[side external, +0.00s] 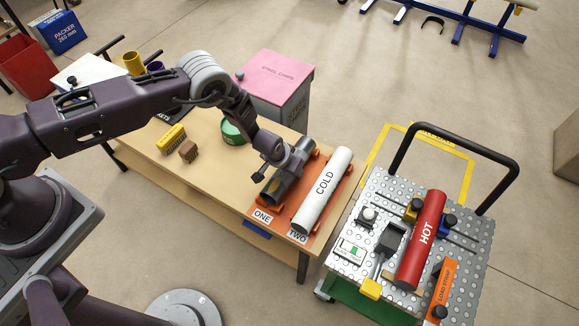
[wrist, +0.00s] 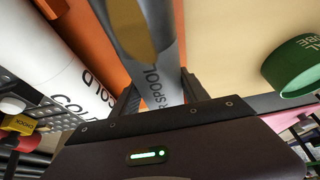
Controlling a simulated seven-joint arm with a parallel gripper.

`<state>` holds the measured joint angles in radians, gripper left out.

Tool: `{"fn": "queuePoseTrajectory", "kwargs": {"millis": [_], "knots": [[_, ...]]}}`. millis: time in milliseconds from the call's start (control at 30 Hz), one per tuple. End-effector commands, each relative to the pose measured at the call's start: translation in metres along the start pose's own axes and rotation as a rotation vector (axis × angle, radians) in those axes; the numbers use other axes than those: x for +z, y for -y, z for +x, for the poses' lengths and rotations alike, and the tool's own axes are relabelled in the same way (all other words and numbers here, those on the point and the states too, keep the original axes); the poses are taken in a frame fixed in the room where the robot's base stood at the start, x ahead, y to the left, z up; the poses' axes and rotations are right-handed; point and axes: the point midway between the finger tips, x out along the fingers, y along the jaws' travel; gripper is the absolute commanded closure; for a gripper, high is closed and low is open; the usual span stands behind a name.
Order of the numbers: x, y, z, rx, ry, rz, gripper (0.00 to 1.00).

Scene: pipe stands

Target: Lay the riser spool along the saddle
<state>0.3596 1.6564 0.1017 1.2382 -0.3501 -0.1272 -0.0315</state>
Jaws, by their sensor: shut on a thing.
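The riser spool (side external: 275,194), a grey pipe, lies along position ONE of the orange saddle stand (side external: 312,206), left of the white COLD pipe (side external: 325,190). My gripper (side external: 286,176) is over the spool's middle and shut on it. In the wrist view the grey spool (wrist: 165,62), with part of its "SPOOL" lettering showing, runs between the two fingers (wrist: 160,95). The orange stand (wrist: 98,40) and the COLD pipe (wrist: 40,62) show beside it. I cannot tell whether the spool touches the saddle, since the gripper hides the contact.
The COLD pipe lies close alongside in position TWO. A green round container (side external: 232,131), a yellow brush (side external: 171,138) and a brown block (side external: 188,151) are on the wooden bench (side external: 215,180). A metal cart (side external: 375,205) with a red HOT pipe (side external: 421,240) stands at the right.

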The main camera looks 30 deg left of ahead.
Motion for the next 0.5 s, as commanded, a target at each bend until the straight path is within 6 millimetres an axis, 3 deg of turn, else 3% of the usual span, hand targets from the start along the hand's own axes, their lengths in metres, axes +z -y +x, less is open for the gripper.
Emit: {"fn": "queuePoseTrajectory", "kwargs": {"millis": [500], "knots": [[0.0014,-0.0002,0.0057,0.0,-0.002,0.0,1.0]]}}
